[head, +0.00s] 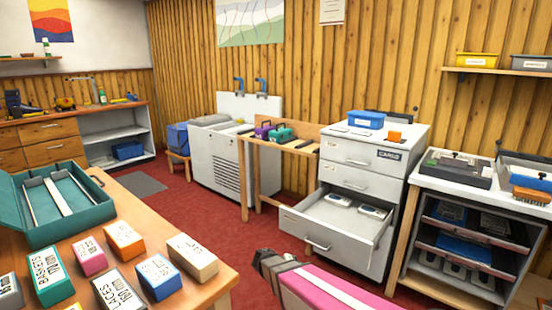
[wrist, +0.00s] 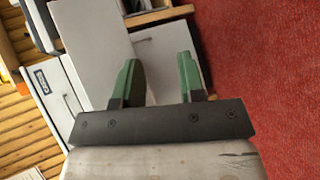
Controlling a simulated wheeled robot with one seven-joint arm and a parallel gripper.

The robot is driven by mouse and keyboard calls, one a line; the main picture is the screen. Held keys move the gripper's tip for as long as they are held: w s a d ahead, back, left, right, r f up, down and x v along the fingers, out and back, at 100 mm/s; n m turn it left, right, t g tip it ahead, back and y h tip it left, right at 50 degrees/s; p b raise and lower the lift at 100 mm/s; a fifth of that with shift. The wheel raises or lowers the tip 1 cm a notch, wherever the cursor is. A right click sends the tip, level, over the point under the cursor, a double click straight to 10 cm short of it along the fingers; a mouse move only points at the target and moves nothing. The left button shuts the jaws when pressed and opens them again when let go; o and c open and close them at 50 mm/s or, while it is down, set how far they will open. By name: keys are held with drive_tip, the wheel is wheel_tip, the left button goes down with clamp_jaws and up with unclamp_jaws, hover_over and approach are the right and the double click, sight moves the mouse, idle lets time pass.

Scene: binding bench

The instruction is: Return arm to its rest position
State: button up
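My gripper (wrist: 158,64) shows in the wrist view as two green fingers standing well apart, with nothing held between them. In the head view, part of my pink and white arm (head: 325,288) comes in at the bottom, with a dark end beside it. The fingers cannot be made out there. The arm is in front of the grey drawer cabinet (head: 362,178), whose lower drawer (head: 319,243) is pulled out. The cabinet (wrist: 88,38) also shows tilted in the wrist view, behind the fingers.
The open drawer holds two pale devices (head: 372,211). A wooden table (head: 195,296) at the left carries a teal box (head: 40,238) and several labelled blocks. A shelf unit (head: 515,199) with trays stands at the right. Red carpet (head: 215,222) lies clear between the table and sink unit.

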drive_tip(key=s+d+r+m+y, duration=0.1)
drive_tip(key=s+d+r+y, duration=0.1)
drive_tip(key=y, duration=0.4)
drive_tip(key=s+d+r+m+g+y, duration=0.1)
drive_tip(key=s+d+r+m+y, duration=0.1)
drive_tip(key=d+y, duration=0.4)
wheel_tip(320, 180, up, 2)
drive_tip(key=shift+s+d+r+y, duration=0.1)
drive_tip(key=shift+s+d+y, duration=0.3)
drive_tip(key=shift+s, duration=0.35)
